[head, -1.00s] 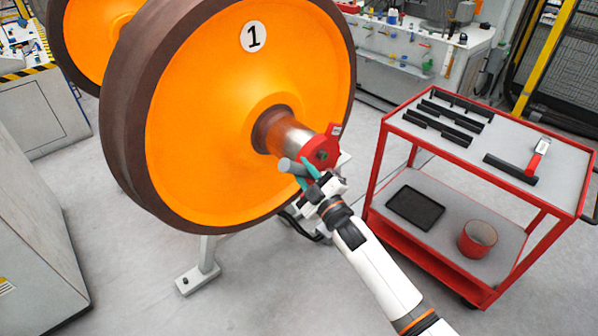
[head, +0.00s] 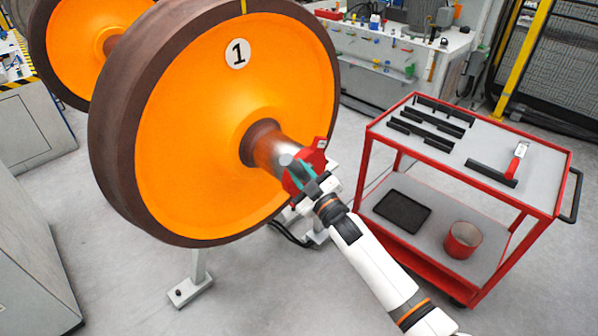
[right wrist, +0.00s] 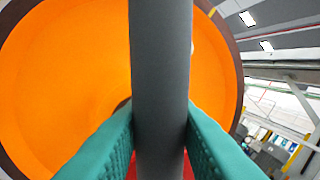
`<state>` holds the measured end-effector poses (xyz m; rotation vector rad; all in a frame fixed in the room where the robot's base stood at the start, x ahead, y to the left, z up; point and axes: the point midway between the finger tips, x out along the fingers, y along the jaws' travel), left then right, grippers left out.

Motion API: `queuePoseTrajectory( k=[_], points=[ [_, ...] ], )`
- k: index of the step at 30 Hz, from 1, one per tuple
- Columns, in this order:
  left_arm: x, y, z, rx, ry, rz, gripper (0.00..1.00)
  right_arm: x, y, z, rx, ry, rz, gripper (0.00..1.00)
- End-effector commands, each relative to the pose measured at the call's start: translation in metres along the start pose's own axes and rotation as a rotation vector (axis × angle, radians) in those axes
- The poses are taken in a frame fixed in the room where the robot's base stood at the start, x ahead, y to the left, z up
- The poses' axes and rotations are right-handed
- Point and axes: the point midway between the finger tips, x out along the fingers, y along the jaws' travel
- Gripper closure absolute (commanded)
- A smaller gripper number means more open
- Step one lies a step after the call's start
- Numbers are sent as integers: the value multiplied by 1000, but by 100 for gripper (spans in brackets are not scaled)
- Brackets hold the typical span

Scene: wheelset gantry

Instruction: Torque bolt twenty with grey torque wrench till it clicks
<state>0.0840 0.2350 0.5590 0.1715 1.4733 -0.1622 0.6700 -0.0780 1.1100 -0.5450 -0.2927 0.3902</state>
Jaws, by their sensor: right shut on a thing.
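My right gripper (head: 308,180) has teal fingers and is in front of the red axle-end cover (head: 318,147) of the orange wheel (head: 200,130). It is shut on the grey torque wrench, a round grey bar (right wrist: 161,80) standing between the fingers in the right wrist view. In the head view only a short grey end of the wrench shows, left of the fingers. I cannot tell whether the wrench touches a bolt. Bolt twenty cannot be made out; the gripper covers much of the cover. My left gripper is not in view.
A red trolley (head: 366,160) stands to the right, with black bars and a red-handled tool (head: 517,158) on top, and a black tray (head: 402,211) and red pot (head: 463,240) below. A wheel stand foot (head: 190,291) is on the floor. A workbench stands behind.

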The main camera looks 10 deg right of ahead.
Motion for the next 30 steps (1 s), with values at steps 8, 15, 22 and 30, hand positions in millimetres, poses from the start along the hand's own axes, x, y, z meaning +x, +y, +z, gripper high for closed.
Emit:
queuePoseTrajectory(
  k=[8,15,22,30],
  points=[
    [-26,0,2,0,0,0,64,10,-36,2,155,39,-4,100],
    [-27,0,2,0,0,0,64,11,-40,-3,207,52,-5,100],
    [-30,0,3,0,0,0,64,12,-44,-2,217,55,-5,100],
    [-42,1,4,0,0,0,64,21,-75,-12,381,100,-7,100]
  ],
)
